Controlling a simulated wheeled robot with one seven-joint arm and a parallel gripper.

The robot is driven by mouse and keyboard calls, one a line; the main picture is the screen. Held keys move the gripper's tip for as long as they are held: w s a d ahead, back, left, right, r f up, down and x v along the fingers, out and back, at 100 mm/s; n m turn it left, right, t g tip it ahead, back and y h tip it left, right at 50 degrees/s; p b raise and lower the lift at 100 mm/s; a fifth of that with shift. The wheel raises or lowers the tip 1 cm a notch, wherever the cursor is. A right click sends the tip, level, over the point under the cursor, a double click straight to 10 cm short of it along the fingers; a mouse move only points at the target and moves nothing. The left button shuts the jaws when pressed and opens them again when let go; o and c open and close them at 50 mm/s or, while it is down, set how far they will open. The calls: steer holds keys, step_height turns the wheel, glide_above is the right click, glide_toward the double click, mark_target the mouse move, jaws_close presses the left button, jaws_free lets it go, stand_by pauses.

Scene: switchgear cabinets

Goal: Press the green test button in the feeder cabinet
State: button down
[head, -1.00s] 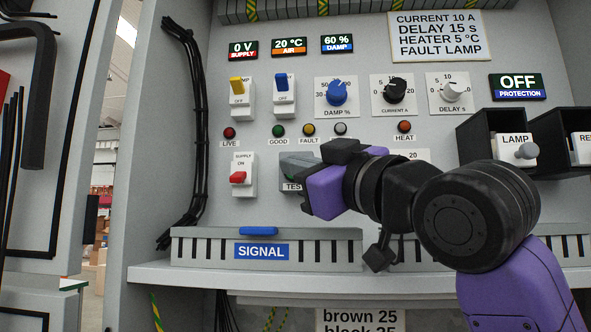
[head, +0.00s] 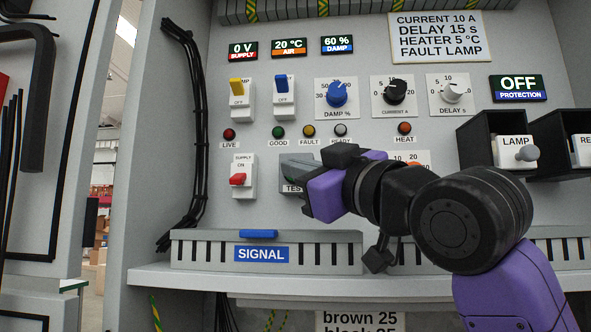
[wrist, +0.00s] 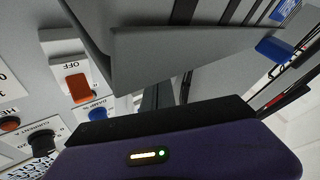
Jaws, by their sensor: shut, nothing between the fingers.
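The test button's grey hooded housing (head: 298,163), labelled TEST, is on the lower part of the cabinet panel, right of the red supply switch (head: 238,179). Only a trace of green shows under the hood; the button face is mostly hidden by my gripper. My gripper (head: 307,199) is in front of the housing's right side, close to it; whether it touches cannot be told. It is shut and empty. In the wrist view a large grey piece (wrist: 175,50) lies just beyond my purple gripper body (wrist: 180,150), and the green button does not show.
The SIGNAL duct (head: 330,252) runs below, with a blue clip on top. Dials, including the blue DAMP knob (head: 336,93), and indicator lamps are above. The LAMP module (head: 511,150) projects at right. A black cable bundle (head: 192,130) hangs at left.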

steer(key=shift+w, duration=0.55)
stand_by(0.9)
steer(key=shift+s, duration=1)
steer(key=s+b, duration=0.1)
steer(key=s, duration=0.5)
steer(key=shift+a, duration=0.15)
stand_by(0.7)
